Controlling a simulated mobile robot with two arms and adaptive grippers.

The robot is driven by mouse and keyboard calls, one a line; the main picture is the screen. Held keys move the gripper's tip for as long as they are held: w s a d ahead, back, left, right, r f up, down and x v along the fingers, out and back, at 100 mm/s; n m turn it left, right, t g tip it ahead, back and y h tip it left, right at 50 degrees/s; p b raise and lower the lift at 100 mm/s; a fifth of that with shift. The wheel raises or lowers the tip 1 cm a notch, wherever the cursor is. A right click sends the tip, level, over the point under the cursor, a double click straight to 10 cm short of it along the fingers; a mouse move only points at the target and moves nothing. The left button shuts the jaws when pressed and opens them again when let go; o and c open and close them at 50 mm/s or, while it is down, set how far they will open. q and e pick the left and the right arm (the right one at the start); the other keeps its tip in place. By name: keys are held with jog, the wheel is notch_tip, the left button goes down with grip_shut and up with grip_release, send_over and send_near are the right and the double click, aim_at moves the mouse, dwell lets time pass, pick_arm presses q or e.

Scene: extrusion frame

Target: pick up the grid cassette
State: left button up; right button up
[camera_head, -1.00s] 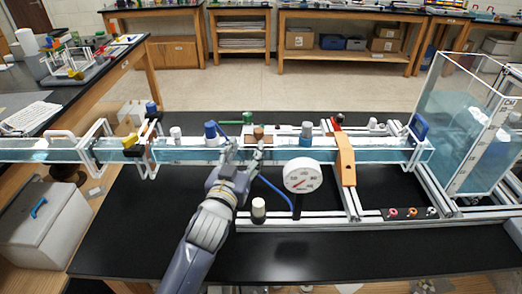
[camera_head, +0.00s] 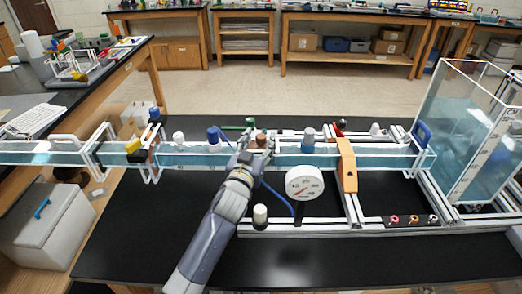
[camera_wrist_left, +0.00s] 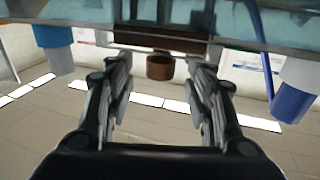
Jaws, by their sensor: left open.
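A small brown knob (camera_head: 261,140) stands on the clear water channel near its middle. It is likely the handle of the grid cassette, but I cannot tell for certain. In the left wrist view the brown knob (camera_wrist_left: 160,67) hangs below a dark brown plate (camera_wrist_left: 160,40), between and beyond my fingertips. My left gripper (camera_head: 256,147) is open and empty, close to the knob on its near side in the head view. The fingers hide part of the channel there. My right gripper is not in view.
A blue knob (camera_head: 213,135) and a grey-blue one (camera_head: 308,138) stand on the channel either side. A round gauge (camera_head: 304,183), an orange clamp (camera_head: 347,165) and a white-topped post (camera_head: 260,215) stand nearby. The black tabletop (camera_head: 340,255) is clear in front.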

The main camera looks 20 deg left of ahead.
pick_arm(q)
jog(key=shift+w, duration=1.2)
jog(key=shift+s, duration=0.1)
grip_shut()
